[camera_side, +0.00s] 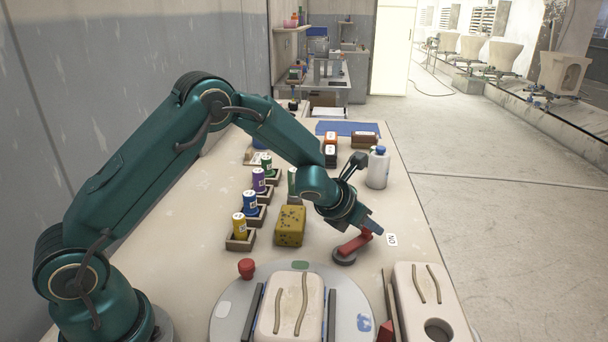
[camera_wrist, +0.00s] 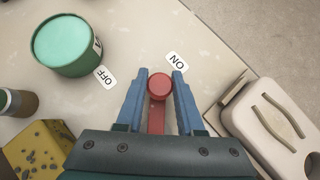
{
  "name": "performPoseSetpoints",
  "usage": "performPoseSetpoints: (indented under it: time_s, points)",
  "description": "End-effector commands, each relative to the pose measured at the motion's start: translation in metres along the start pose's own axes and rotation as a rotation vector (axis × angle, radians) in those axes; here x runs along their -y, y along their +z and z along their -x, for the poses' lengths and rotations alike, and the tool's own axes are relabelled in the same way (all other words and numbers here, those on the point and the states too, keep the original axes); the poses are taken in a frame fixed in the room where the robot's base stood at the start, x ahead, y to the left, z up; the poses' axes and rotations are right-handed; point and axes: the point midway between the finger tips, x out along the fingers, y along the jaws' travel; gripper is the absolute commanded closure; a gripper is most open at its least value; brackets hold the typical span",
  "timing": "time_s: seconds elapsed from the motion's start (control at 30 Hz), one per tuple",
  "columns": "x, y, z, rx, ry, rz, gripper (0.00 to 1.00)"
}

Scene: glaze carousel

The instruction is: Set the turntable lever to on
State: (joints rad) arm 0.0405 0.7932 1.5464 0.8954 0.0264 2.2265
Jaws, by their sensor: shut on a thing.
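The red turntable lever (camera_side: 351,245) stands on a dark round base on the bench, with its arm reaching right and away toward the ON label (camera_side: 392,239). My gripper (camera_side: 371,229) is shut on the lever near its outer end. In the wrist view the lever's red knob (camera_wrist: 160,86) sits between the blue fingers (camera_wrist: 160,80). The ON label (camera_wrist: 177,62) is just beyond the right fingertip, and the OFF label (camera_wrist: 106,77) is farther off to the left. The grey turntable (camera_side: 226,322) bears a white block between two dark bars.
A yellow speckled sponge (camera_side: 290,226) and several glaze jars in small trays stand left of my gripper. A white bottle (camera_side: 378,168) stands behind it. A white moulded piece (camera_side: 430,300) lies at the front right. A green-lidded tub (camera_wrist: 68,45) is near the OFF label.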

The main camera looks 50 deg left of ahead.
Motion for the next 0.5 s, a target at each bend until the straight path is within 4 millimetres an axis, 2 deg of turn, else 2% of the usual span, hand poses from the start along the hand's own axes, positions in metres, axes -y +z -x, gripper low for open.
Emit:
performPoseSetpoints:
  time_s: [0.03,0.1,0.5]
  points:
    - [0.0009,0.0005,-0.0001,0.002,-0.003,0.002,0.60]
    - [0.0008,0.0004,-0.0002,0.002,-0.002,0.002,0.33]
    - [0.0003,0.0003,0.0037,0.000,-0.001,0.001,0.33]
